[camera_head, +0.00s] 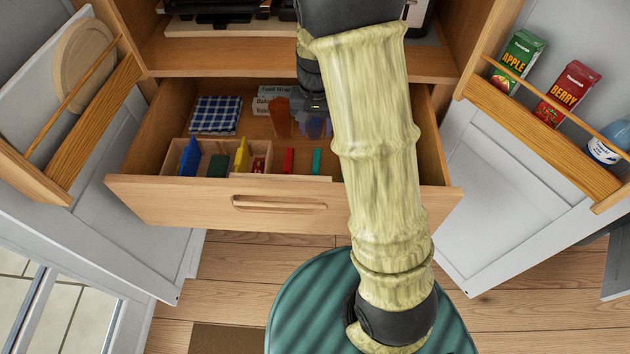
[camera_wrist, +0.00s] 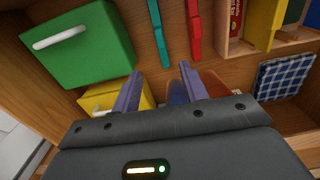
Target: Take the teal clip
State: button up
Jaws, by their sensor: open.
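The teal clip (camera_head: 316,161) is a thin strip lying in the open drawer (camera_head: 150,197), to the right of a similar red clip (camera_head: 288,160). In the wrist view the teal clip (camera_wrist: 159,32) lies just ahead of my gripper (camera_wrist: 160,69), with its near end in line with the gap between the fingertips. The red clip (camera_wrist: 194,30) lies right beside it, ahead of the right finger. My gripper is open and empty; whether its fingertips are level with the clip cannot be told. In the head view my arm hides much of the drawer's right side.
A divided wooden organizer (camera_head: 172,160) stands left of the clips. A green box (camera_wrist: 85,45) with a white handle and a yellow box (camera_wrist: 102,98) sit close by. A checkered cloth (camera_head: 216,114) and translucent orange (camera_head: 279,117) pieces lie behind. Open doors flank the drawer.

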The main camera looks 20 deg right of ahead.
aim_at(315, 166)
jog(key=shift+w, duration=0.1)
notch_tip(315, 166, down, 12)
jog(key=shift+f+b, duration=0.2)
jog(key=shift+b, duration=0.3)
dwell(0.4)
jog(key=shift+s+a+f, duration=0.1)
jog(key=shift+s+f, duration=0.05)
jog(key=shift+f, duration=1.15)
jog(key=shift+s+f, duration=0.15)
jog(key=shift+f, duration=1.15)
grip_shut()
